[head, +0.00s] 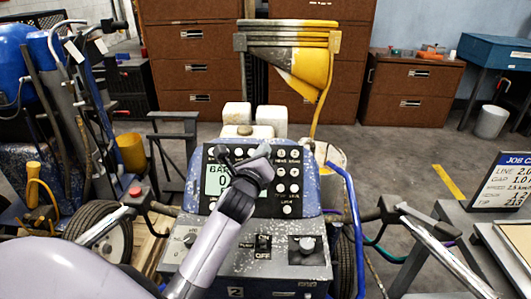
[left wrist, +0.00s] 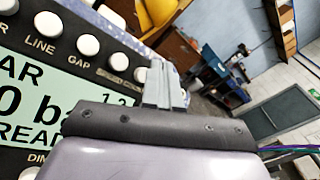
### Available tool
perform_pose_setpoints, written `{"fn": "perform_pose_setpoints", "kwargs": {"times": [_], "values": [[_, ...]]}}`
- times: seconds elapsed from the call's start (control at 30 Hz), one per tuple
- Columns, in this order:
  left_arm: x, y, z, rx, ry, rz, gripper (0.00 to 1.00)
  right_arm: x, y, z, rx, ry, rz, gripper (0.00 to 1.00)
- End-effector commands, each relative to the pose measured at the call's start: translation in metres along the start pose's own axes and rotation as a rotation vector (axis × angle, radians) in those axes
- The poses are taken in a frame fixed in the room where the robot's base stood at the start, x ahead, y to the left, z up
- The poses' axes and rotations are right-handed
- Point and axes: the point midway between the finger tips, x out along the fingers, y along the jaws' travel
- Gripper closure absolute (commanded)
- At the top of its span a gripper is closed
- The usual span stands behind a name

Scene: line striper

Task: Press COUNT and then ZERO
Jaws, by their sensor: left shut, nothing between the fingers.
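The black control panel (head: 272,207) of the line striper has a pale green screen (head: 213,185) and several round white buttons. My left gripper (head: 262,152) is shut and empty in front of the panel's upper part, and its arm covers part of the screen. I cannot tell whether its tips touch a button. The LINE button (left wrist: 48,24) is farther left. I cannot read COUNT or ZERO. My right gripper is not in view.
Handlebars (head: 430,240) reach out on both sides. A red button (head: 135,191) is on the left bar. A job sign (head: 500,180) stands at right; brown cabinets (head: 410,88) stand behind.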

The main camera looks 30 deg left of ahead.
Motion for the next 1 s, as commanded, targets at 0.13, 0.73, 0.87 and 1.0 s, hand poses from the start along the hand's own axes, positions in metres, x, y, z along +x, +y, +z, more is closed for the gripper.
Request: {"fn": "perform_pose_setpoints", "kwargs": {"times": [0.13, 0.73, 0.87, 1.0], "values": [[0.0, 0.0, -0.0001, 0.0, 0.0, 0.0, 1.0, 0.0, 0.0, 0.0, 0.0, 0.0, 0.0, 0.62], [0.0004, 0.0003, -0.0003, 0.0, 0.0, 0.0, 1.0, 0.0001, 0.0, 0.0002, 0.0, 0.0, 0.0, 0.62], [0.0029, 0.0022, -0.0023, 0.002, 0.0, 0.0, 1.0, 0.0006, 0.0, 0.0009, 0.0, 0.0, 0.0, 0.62], [0.0059, 0.0044, -0.0042, 0.002, 0.0, -0.001, 1.0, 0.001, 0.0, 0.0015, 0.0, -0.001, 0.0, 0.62]]}}
